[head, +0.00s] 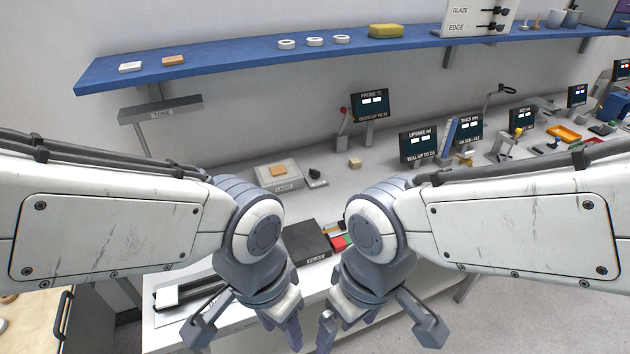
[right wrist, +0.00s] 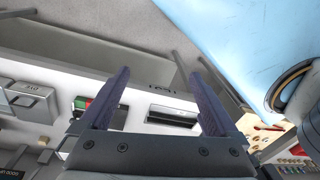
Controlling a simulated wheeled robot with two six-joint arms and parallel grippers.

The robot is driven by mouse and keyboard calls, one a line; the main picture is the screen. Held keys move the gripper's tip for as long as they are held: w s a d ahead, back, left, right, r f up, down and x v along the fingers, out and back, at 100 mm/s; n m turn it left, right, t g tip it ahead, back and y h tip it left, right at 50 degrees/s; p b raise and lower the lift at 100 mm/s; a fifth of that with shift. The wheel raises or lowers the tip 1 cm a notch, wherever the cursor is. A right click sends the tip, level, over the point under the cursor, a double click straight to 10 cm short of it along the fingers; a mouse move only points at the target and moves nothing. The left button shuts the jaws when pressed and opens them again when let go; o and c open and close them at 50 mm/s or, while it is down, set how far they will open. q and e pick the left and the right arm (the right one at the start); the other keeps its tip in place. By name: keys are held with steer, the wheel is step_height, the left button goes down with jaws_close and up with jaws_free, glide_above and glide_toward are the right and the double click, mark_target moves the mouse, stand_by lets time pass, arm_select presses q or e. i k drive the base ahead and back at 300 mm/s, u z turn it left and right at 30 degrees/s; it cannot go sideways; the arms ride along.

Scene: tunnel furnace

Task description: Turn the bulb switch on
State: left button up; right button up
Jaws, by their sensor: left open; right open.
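A small black device with a knob-like top (head: 316,178) stands on the bench beside a light grey labelled box (head: 279,178) in the head view. It may be the bulb switch, but its label and setting are too small to read. No bulb can be made out clearly. My left gripper (head: 283,322) points down near the bench's front edge, well apart from that device. My right gripper (head: 338,324) hangs beside it, partly hidden by its own wrist. In the right wrist view its two dark fingers (right wrist: 161,75) are spread with nothing held between them.
A black box (head: 306,241) and red and green pieces (head: 341,242) lie on the bench between my arms. A blue shelf (head: 235,66) runs along the wall. Several dark display panels (head: 370,104) stand at the back. Bench around the small tan cube (head: 355,163) is clear.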

mark_target(315, 175)
steer(key=u, duration=0.5)
steer(key=k, duration=1.2)
steer(key=z, duration=0.45)
steer(key=i, duration=1.7)
steer(key=u, duration=0.65)
